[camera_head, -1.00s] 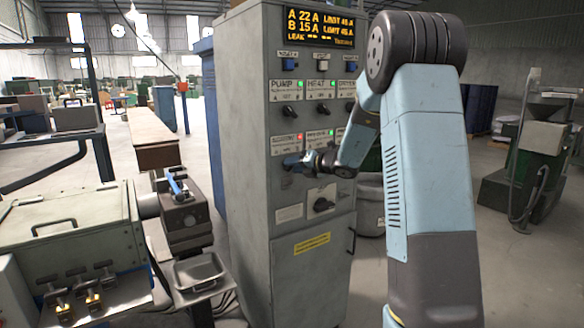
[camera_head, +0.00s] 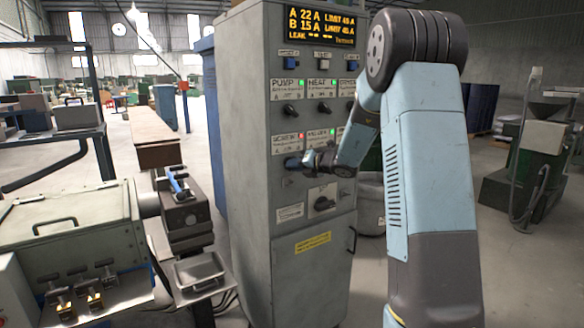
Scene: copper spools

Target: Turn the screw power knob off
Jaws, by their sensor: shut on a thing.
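A tall grey control cabinet (camera_head: 245,180) stands in the centre with rows of black knobs under small labels. The upper row has the pump knob (camera_head: 289,109) and the heat knob (camera_head: 323,107), with green lamps above them. In the lower row, the left label (camera_head: 284,143) has a red lamp and the middle label (camera_head: 319,140) a green one; their words are too blurred to read surely. My gripper (camera_head: 293,162) reaches in from the right, just below the lower left label. It is shut on a knob there, which its fingers hide. The knob's angle cannot be seen.
A lit display (camera_head: 320,23) tops the cabinet. A larger rotary switch (camera_head: 324,203) sits below my gripper. A machine with a metal tray (camera_head: 199,272) stands close on the left. My arm covers the cabinet's right edge.

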